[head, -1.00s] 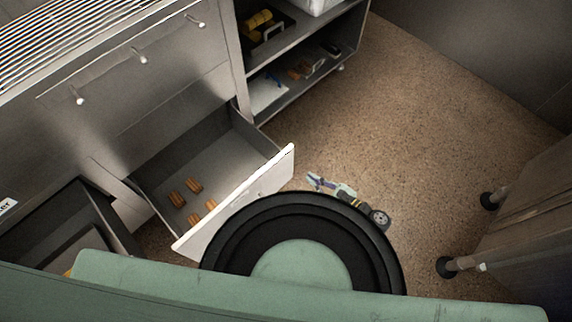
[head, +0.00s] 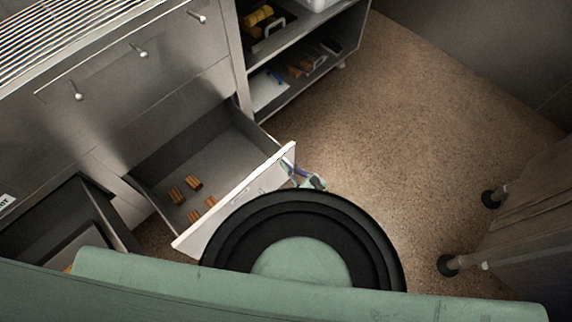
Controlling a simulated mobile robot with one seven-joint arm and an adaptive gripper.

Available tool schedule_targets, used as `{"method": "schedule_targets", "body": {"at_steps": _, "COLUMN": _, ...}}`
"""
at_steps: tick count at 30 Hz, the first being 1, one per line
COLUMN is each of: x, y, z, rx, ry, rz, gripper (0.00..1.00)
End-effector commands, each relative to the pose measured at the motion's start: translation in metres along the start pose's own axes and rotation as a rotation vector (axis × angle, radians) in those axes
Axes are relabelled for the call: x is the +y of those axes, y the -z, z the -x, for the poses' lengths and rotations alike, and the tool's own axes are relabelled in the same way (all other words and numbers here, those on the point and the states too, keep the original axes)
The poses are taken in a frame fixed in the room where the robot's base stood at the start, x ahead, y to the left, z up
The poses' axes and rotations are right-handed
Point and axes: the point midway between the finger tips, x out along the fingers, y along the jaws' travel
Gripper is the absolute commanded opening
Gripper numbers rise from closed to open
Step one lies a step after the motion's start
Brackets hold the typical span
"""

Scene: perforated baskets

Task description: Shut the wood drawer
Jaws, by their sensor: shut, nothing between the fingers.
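The wood drawer (head: 240,205) is pulled out of the metal cabinet, its pale front panel facing the lower right. Several small brown wooden pieces (head: 193,183) lie on its grey floor. My gripper (head: 289,163) is shut and empty at the outer face of the front panel, near its right end. The fingertips are close to the panel; I cannot tell whether they touch it. My dark round arm link hides part of the gripper's wrist and the floor in front of the drawer.
Another open dark drawer (head: 112,217) is at the lower left. Closed metal fronts with round knobs (head: 140,50) are above. An open shelf unit (head: 300,85) with tools stands at the upper right. Cabinet feet (head: 447,266) stand at the right. The speckled floor between is clear.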

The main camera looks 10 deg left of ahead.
Motion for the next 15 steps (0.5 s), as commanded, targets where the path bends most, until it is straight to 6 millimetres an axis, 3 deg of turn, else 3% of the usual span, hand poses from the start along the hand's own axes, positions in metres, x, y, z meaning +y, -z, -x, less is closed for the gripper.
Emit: {"method": "schedule_targets", "body": {"at_steps": 15, "x": 0.0, "y": -0.0003, "z": -0.0071, "rx": 0.0, "ry": -0.001, "rz": 0.001, "gripper": 0.0}}
